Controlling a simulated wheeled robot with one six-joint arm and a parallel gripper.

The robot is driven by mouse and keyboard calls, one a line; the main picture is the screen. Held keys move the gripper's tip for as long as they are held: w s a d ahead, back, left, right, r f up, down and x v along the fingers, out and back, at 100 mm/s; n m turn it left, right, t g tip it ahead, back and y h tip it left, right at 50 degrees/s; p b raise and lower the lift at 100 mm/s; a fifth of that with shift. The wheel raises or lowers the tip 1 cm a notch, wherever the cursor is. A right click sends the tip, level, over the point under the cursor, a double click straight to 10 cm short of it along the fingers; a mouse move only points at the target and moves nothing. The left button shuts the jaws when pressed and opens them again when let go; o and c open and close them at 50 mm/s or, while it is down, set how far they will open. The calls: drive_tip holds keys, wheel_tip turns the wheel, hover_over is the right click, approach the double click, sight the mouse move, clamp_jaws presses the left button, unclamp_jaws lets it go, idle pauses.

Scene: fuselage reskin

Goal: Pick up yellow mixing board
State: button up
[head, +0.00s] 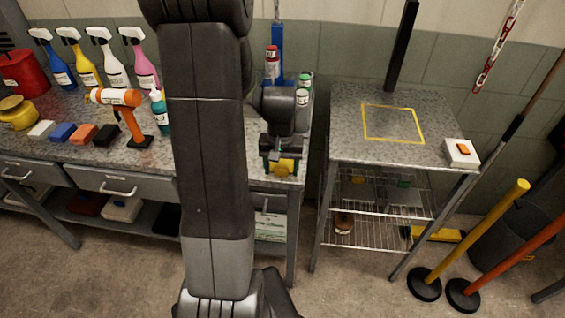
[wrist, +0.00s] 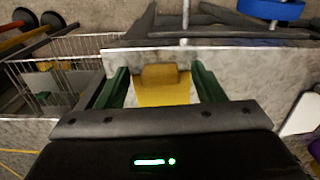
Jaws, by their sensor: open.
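The yellow mixing board (head: 284,167) lies at the front right corner of the workbench, partly hidden under my gripper (head: 281,158) in the head view. In the wrist view the yellow board (wrist: 162,90) shows between the two green fingers of my gripper (wrist: 160,72), with a narrower tab toward the bench edge. The fingers are apart, one on each side of the board, with small gaps visible. I cannot tell whether they touch the bench top.
The workbench (head: 75,158) holds spray bottles, an orange tool (head: 115,97) and several small blocks at left. Cans (head: 304,82) stand behind my gripper. A side table (head: 345,150) with a yellow-outlined square (head: 392,124) stands right, beyond a gap; a white box (head: 461,154) sits on its corner.

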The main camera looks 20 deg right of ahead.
drive_tip(key=c, duration=1.1)
